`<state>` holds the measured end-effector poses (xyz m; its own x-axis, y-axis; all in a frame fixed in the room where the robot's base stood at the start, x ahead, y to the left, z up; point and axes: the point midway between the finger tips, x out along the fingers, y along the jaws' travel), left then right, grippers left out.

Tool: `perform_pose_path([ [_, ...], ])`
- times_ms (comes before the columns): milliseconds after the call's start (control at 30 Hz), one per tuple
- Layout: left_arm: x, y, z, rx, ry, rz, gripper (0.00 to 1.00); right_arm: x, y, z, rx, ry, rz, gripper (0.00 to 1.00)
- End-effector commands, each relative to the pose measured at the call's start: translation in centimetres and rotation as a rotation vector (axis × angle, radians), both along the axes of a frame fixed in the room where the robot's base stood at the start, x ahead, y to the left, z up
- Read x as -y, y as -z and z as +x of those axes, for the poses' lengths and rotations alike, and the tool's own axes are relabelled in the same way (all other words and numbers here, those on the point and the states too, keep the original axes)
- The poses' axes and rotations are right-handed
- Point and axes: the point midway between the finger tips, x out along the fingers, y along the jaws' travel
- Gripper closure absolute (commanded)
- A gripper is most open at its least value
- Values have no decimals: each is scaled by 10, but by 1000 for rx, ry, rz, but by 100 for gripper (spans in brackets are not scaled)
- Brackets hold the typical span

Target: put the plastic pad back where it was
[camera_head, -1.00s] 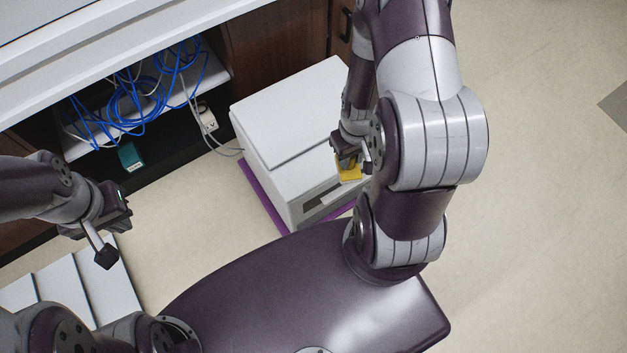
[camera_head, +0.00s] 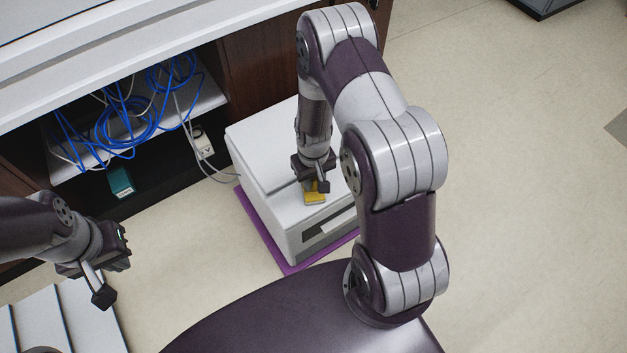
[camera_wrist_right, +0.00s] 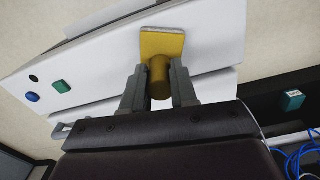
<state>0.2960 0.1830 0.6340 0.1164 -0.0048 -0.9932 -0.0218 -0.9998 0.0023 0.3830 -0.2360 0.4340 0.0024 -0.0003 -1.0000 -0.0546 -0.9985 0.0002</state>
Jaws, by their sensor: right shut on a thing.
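The plastic pad looks to be the yellow flat piece (camera_head: 315,198) with a round stub handle; it also shows in the right wrist view (camera_wrist_right: 163,44). My right gripper (camera_head: 313,186) is shut on the stub, one finger on each side of it in the right wrist view (camera_wrist_right: 159,88). The pad is at the top of the white box-shaped machine (camera_head: 264,172), near its front edge. I cannot tell whether it touches the surface. My left gripper (camera_head: 103,292) hangs empty at the left, away from the machine; its finger opening is not clear.
The machine stands on a purple mat (camera_head: 254,228) on the floor. Behind it is a counter with an open shelf holding blue cables (camera_head: 130,120) and a teal box (camera_head: 121,182). Buttons (camera_wrist_right: 62,86) show on the machine's face.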

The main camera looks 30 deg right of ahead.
Motion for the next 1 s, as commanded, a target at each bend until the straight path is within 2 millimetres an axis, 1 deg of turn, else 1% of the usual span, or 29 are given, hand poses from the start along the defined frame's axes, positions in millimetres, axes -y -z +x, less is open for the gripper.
perform_pose_path([
  [100,0,-1,0,1,0,0,100,0,-1,0,-1,0,0,100],
  [200,0,0,0,1,0,0,100,0,2,0,-1,0,0,100],
  [233,0,0,0,1,0,0,100,0,2,0,-1,0,0,69],
  [267,0,0,0,1,0,0,100,0,2,0,-1,0,0,60],
  [300,0,0,0,1,0,0,100,0,2,0,-1,0,0,47],
  [567,0,0,0,1,0,0,100,0,1,0,-1,0,0,47],
  [633,0,-3,0,1,0,0,100,0,-3,0,0,0,0,47],
  [667,0,-6,0,1,0,0,100,0,-8,0,1,0,0,47],
  [767,0,-19,0,1,0,0,100,0,-32,0,1,0,0,47],
  [900,0,-39,0,1,0,0,100,0,-73,0,3,0,0,47],
  [1000,0,-48,0,1,0,0,100,0,-96,0,2,0,0,47],
])
